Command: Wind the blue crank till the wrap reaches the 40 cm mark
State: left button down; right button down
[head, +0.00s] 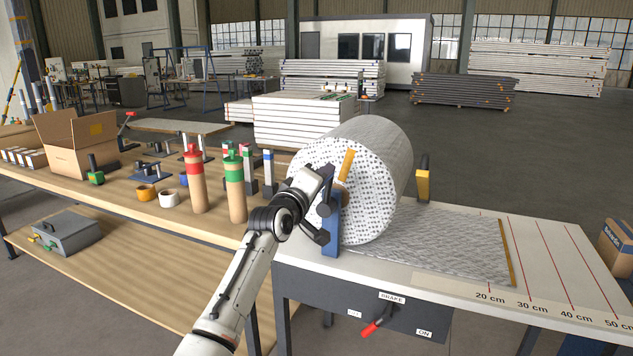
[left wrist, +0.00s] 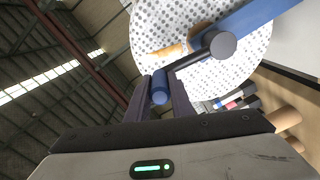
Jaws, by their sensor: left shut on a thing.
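The blue crank's handle (left wrist: 160,88) is between the fingers of my left gripper (left wrist: 162,92), which is shut on it. In the head view my left gripper (head: 322,207) is at the near end of the roll, beside the blue stand (head: 331,236). The patterned white roll (head: 375,170) lies on its side. Its wrap (head: 450,245) lies flat on the table, ending at a wooden strip (head: 507,252) between the 20 cm and 30 cm marks. The 40 cm mark (head: 557,262) is bare, further right. My right gripper is not in view.
A brake lever (head: 371,328) with a red grip leans left on the front panel. Red and green-topped tubes (head: 235,188) and tape rolls (head: 168,198) stand on the wooden bench to the left. A cardboard box (head: 617,245) stands at the right edge.

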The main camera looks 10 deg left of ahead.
pick_arm(q)
jog(key=shift+a+r, duration=0.15)
jog(key=shift+a, duration=0.2)
jog(key=c, duration=1.6)
grip_release()
jog(key=shift+o, duration=0.2)
jog(key=s+a, duration=0.1)
jog(key=s, duration=0.9)
jog(key=shift+a, duration=0.3)
